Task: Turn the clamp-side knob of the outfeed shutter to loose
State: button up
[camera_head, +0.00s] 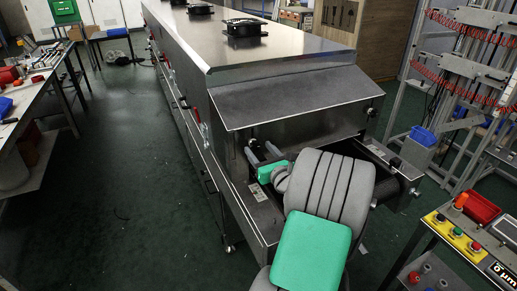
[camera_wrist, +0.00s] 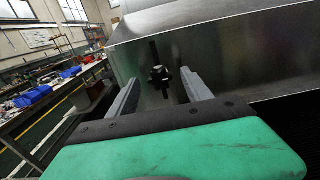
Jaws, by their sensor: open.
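A black star-shaped knob (camera_wrist: 158,76) sits on the grey metal end wall of the dryer, at a dark vertical slot, in the wrist view. My gripper (camera_wrist: 160,80) is open, with one finger on each side of the knob in the picture; contact cannot be seen. In the head view, my gripper (camera_head: 261,148) is at the left of the dryer's outfeed end, under the sloped metal hood (camera_head: 290,98). The knob between my fingers is hidden there. A small dark knob (camera_head: 371,111) shows at the right of the outfeed end. The knob's setting cannot be read.
The long dryer (camera_head: 250,50) runs away to the back. The dark outfeed belt (camera_head: 385,178) lies beside my arm. A button panel (camera_head: 460,234) stands at the right. A workbench (camera_head: 35,95) is at the left, with clear green floor (camera_head: 120,170) between.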

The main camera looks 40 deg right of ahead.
jog(key=shift+w+d, duration=0.15)
jog(key=shift+w, duration=0.5)
jog(key=shift+c, duration=0.6)
grip_shut()
